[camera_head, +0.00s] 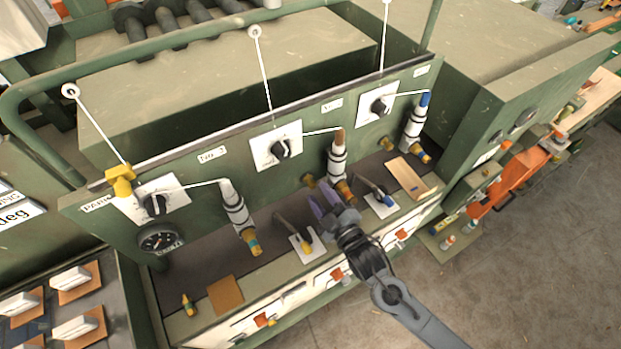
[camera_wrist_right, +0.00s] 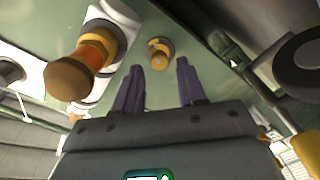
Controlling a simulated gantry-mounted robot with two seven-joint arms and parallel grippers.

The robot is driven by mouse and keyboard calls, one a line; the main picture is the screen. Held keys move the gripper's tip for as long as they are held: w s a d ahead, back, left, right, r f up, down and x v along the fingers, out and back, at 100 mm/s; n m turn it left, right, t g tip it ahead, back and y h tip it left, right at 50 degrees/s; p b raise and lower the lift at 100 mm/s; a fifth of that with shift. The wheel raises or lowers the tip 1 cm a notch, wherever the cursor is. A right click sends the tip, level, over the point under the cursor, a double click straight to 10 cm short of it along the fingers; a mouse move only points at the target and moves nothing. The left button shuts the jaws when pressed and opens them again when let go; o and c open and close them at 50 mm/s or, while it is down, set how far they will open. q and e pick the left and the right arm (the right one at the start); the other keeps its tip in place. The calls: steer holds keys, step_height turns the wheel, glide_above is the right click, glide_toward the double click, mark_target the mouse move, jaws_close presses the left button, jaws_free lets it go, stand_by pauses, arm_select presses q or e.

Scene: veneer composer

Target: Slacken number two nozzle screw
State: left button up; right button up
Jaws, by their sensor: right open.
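The middle nozzle (camera_head: 338,165), white with an orange-brown collar, hangs on the green panel; I take it as number two. A small brass screw (camera_head: 309,181) sticks out of the panel just left of its lower end. My right gripper (camera_head: 325,204), with purple fingers, is in front of the panel beside this nozzle's tip. In the right wrist view the gripper (camera_wrist_right: 159,72) is open and empty. A brass screw (camera_wrist_right: 160,54) shows beyond and between its fingertips, seemingly apart from them. A nozzle's brass tip (camera_wrist_right: 78,72) is left of the fingers. My left gripper is out of view.
Similar nozzles hang at left (camera_head: 238,215) and right (camera_head: 413,128). Levers on white plates, one yellow-tipped (camera_head: 304,240) and one blue-tipped (camera_head: 381,197), stand on the ledge close to my gripper. A wooden block (camera_head: 407,177) lies to the right.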

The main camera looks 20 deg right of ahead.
mark_target(311, 183)
steer(key=shift+w, duration=0.1)
stand_by(0.3)
steer(key=shift+w+a, duration=0.2)
steer(key=shift+w, duration=0.9)
